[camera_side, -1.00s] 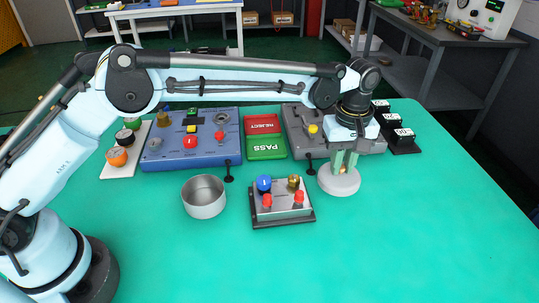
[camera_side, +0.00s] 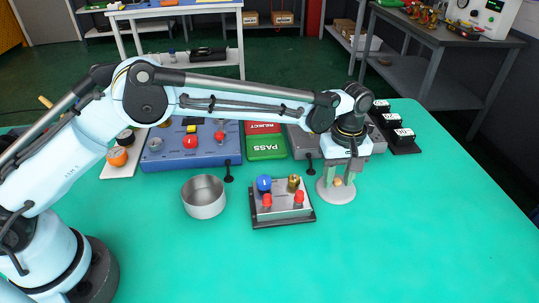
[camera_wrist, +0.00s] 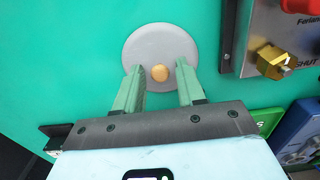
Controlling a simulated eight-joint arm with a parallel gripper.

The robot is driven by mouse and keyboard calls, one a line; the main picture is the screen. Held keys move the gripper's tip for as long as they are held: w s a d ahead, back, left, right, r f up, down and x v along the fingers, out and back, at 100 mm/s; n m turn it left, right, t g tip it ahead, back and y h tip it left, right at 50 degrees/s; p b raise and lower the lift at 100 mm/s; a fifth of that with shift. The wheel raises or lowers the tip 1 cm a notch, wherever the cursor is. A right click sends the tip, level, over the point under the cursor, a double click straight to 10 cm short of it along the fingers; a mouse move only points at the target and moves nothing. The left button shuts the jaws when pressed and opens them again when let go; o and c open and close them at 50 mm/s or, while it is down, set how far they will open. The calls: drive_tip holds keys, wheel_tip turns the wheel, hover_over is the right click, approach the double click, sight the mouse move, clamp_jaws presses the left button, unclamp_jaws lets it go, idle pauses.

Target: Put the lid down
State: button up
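The lid (camera_side: 336,193) is a round, flat grey disc with a small wooden-coloured knob (camera_side: 337,182). It lies flat on the green table, right of the valve box. In the wrist view the whole lid (camera_wrist: 175,47) shows apart from parts behind the fingers. My gripper (camera_side: 339,175) is open above the lid, its two green-grey fingers spread on either side of the knob with gaps and not touching it. The metal pot (camera_side: 204,205) stands open and empty, left of the valve box.
The valve box (camera_side: 284,201) with blue, brass and red knobs stands between pot and lid. Behind are a blue panel (camera_side: 171,159), the red and green REJECT/PASS trays (camera_side: 266,151) and a grey panel (camera_side: 375,146). The table front is clear.

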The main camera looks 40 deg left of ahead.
sight(338, 180)
drive_tip(key=shift+o, duration=0.2)
drive_tip(key=shift+r, duration=0.1)
wheel_tip(338, 180, up, 12)
drive_tip(key=f, duration=0.1)
drive_tip(key=s+a+r+m+t, duration=0.2)
drive_tip(key=a+r, duration=0.4)
drive_tip(key=a, duration=0.1)
drive_tip(key=s+a+r+m+t, duration=0.2)
drive_tip(key=s+a+r, duration=0.1)
drive_tip(key=s+a, duration=0.4)
drive_tip(key=s+a+f+m+t, duration=0.3)
drive_tip(key=s+a+f+m, duration=0.2)
drive_tip(key=s+a, duration=0.5)
wheel_tip(338, 180, down, 2)
drive_tip(key=shift+s+a+f, duration=0.2)
drive_tip(key=shift+s+f, duration=0.05)
drive_tip(key=shift+s, duration=0.7)
